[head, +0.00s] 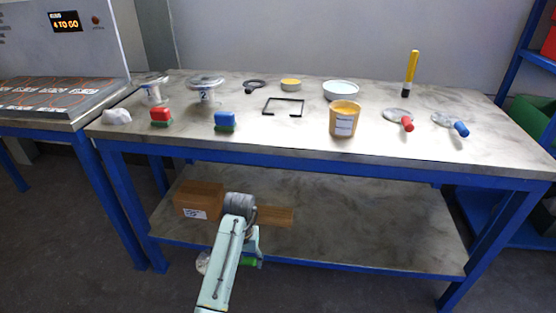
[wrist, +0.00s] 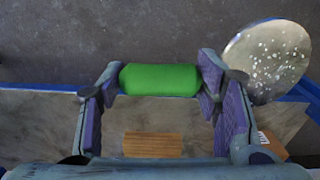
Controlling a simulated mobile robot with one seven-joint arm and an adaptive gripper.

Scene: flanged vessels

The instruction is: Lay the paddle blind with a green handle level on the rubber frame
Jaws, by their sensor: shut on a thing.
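My gripper (wrist: 158,84) is shut on the green handle (wrist: 160,80) of the paddle blind, one finger at each end. The blind's round metal disc (wrist: 268,62), grey with pale specks, sticks out to the right in the wrist view, partly behind the right finger. In the head view my gripper (head: 247,250) is low in front of the table, with the green handle (head: 248,262) and disc (head: 203,262) partly hidden by my arm. The rubber frame (head: 268,106), a thin black square outline with a gap in its near side, lies empty on the tabletop.
The table (head: 280,139) holds a yellow tub (head: 344,119) right of the frame, a blue-and-green block (head: 225,121) left of it, and a white bowl (head: 340,90) behind. Red-handled (head: 406,124) and blue-handled (head: 460,128) paddles lie right.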

